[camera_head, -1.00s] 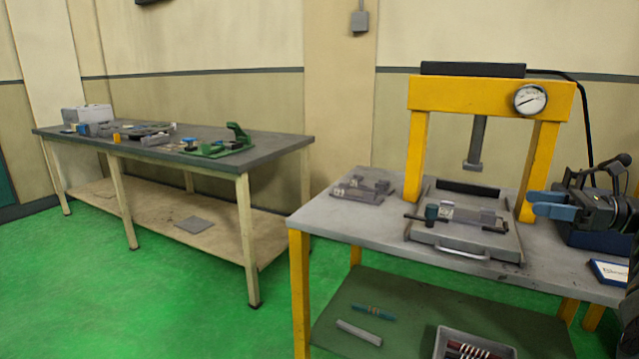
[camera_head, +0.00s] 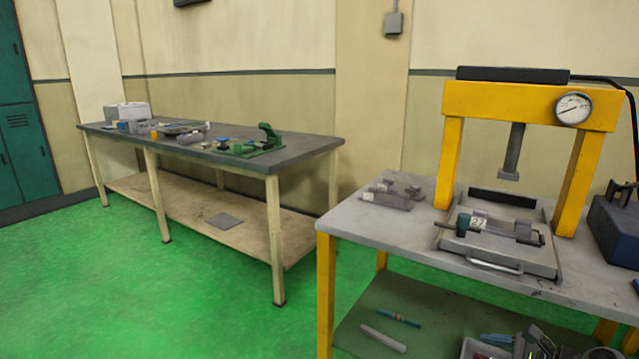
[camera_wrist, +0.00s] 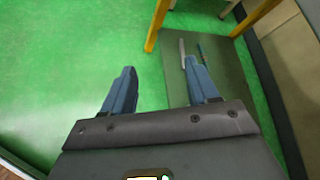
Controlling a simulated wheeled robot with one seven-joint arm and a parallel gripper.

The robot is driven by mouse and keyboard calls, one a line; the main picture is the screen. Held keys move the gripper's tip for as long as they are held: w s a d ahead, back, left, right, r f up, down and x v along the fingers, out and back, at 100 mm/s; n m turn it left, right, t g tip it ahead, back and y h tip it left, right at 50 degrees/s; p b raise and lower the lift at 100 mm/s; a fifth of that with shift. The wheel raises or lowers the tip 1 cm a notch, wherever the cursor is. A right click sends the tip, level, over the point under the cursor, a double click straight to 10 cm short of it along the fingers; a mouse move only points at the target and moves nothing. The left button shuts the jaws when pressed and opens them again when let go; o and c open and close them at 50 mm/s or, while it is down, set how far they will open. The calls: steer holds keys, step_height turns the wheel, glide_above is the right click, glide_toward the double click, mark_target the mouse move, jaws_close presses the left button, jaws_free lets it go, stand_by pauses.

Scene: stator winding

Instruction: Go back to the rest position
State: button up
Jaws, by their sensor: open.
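My gripper (camera_wrist: 160,68) shows in the wrist view as two blue fingers spread well apart, with nothing between them. Beneath it are the green floor and the lower shelf of the press table. My gripper is not in the head view. No marked rest position shows in either view.
The press table (camera_head: 400,226) stands at the right with a yellow press (camera_head: 530,98), a metal tray (camera_head: 480,252) and a dark blue box (camera_head: 614,232). Rods lie on its lower shelf (camera_head: 372,318). A long workbench (camera_head: 310,150) with parts stands at the left. Green floor (camera_head: 110,270) is open in front.

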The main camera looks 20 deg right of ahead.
steer(key=s+a+f+n+g+h, duration=0.25)
steer(key=s+a+f+n, duration=0.25)
steer(key=s+a+f, duration=0.5)
steer(key=s+a+r+n+h+p, duration=0.1)
steer(key=s+a+r+n+h, duration=0.25)
steer(key=s+a+n, duration=0.4)
steer(key=s+a+r+n+t, duration=0.2)
steer(key=s+a+r+n, duration=0.2)
steer(key=r, duration=0.4)
steer(key=s+a+r+n+t+y+p, duration=0.1)
steer(key=s+a+r+n+t, duration=0.1)
steer(key=s+a+r+n, duration=0.2)
steer(key=s+a+r+n+t+y+p, duration=0.1)
steer(key=s+a+r+n+t, duration=0.1)
steer(key=s+a+r+n, duration=0.3)
steer(key=s+r+n, duration=0.1)
steer(key=s+r, duration=0.3)
steer(key=r, duration=0.5)
steer(key=shift+s, duration=0.2)
